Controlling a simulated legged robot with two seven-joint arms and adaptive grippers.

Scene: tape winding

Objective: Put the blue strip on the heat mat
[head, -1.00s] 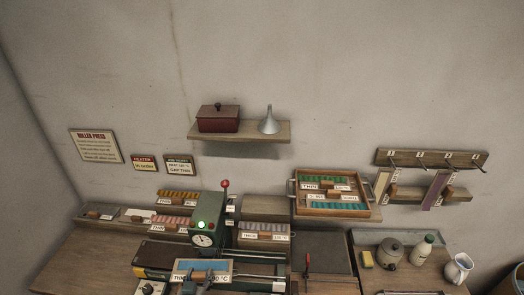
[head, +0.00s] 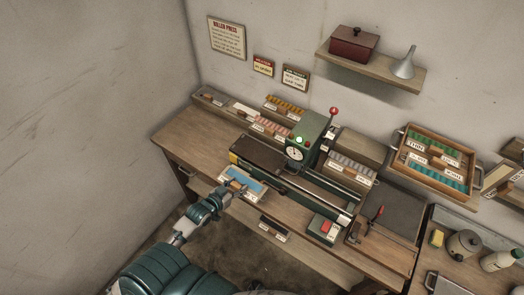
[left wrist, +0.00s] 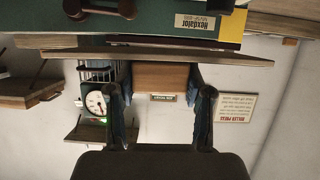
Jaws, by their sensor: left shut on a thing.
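The blue strip (head: 243,184) lies on a light, labelled carrier with a wooden grip block, in front of the machine in the head view. My left gripper (head: 228,194) is at the carrier's near side. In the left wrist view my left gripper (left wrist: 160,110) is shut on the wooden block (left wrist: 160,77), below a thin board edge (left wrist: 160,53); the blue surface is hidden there. The dark flat plate that looks like the heat mat (head: 262,151) is at the machine's left end, just beyond the strip. The strip appears apart from it, though the gap is unclear.
The green press (head: 307,133) with gauge, lit green lamp and red-knobbed lever stands right of the plate. Trays of coloured strips (head: 272,127) line the back. A red button box (head: 323,228) sits at the front. Bare bench (head: 192,143) lies at the left.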

